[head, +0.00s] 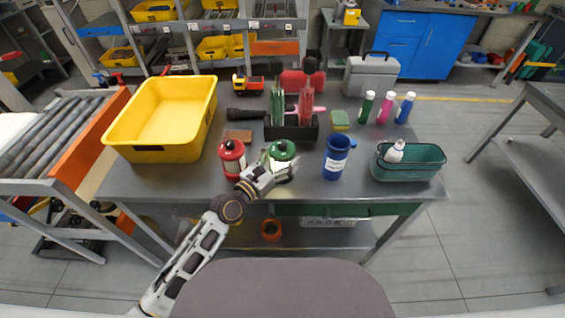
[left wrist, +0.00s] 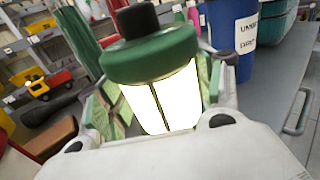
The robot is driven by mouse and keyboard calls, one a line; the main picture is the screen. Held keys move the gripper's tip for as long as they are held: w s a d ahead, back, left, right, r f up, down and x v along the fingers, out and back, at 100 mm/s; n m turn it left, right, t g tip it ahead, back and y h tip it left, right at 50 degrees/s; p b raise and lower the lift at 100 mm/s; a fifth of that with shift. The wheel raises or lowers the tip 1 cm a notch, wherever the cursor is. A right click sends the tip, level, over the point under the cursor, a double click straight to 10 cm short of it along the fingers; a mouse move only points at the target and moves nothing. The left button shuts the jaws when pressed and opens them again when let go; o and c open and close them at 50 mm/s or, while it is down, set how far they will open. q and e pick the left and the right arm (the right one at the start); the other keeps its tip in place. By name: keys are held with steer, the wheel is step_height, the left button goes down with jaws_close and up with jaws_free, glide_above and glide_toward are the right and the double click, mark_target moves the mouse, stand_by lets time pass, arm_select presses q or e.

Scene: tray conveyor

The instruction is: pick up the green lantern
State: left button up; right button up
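The green lantern (head: 282,150) stands upright on the grey table, near its front edge, with a dark knob on top. In the left wrist view the lantern (left wrist: 150,70) fills the middle, its green cap above a bright white body. My left gripper (head: 277,172) reaches it from the front left. Its fingers (left wrist: 158,105) are spread, one on each side of the lantern's body. No firm contact of the pads is visible. The lantern's base is hidden behind the gripper. My right gripper is not in view.
A red lantern (head: 232,158) stands close to the left. A blue mug (head: 337,157) stands to the right, beside a green basket (head: 425,170). A black holder (head: 291,132) is just behind. A large yellow bin (head: 150,152) occupies the table's left end.

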mark_target(282, 142)
arm_select(q)
steer(key=shift+r, duration=0.1)
steer(key=c, duration=0.7)
steer(key=shift+r, duration=0.2)
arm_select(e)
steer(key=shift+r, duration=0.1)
arm_select(q)
steer(key=shift+r+p, duration=0.4)
steer(key=shift+r, duration=0.5)
step_height(282, 142, up, 7)
steer(key=shift+r+p, duration=0.15)
steer(key=shift+p, duration=0.95)
steer(key=shift+r, duration=0.2)
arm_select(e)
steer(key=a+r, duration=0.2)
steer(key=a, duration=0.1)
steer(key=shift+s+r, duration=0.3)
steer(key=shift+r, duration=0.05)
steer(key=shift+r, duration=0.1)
